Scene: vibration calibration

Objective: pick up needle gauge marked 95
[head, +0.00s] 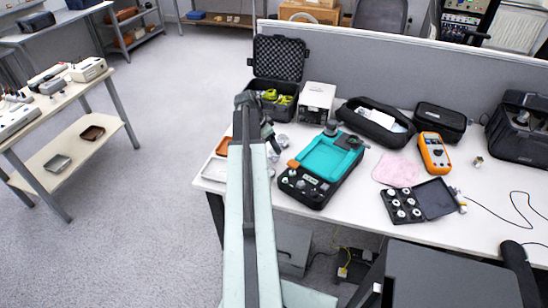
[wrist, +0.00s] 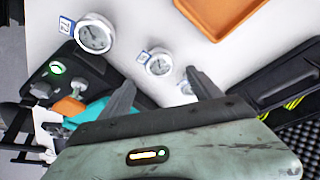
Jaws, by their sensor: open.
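Several round silver needle gauges lie on the white table. In the wrist view, a large gauge (wrist: 95,35) with a blue-edged tag that seems to read 72 is at the upper left. A smaller gauge (wrist: 158,65) with a blue-edged tag is at the centre, its number too small to read. I cannot tell which is marked 95. My gripper (wrist: 159,76) is open and empty above the table, with the middle gauge showing between its fingertips. In the head view, a gauge (head: 282,141) shows beside my arm.
A black-and-teal device (head: 325,160) stands right of the gauges. An orange tray (wrist: 215,12) lies near them. An open foam-lined case (head: 277,62) and a white box (head: 317,100) stand behind. An orange multimeter (head: 434,152) and a case of small parts (head: 405,203) lie farther right.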

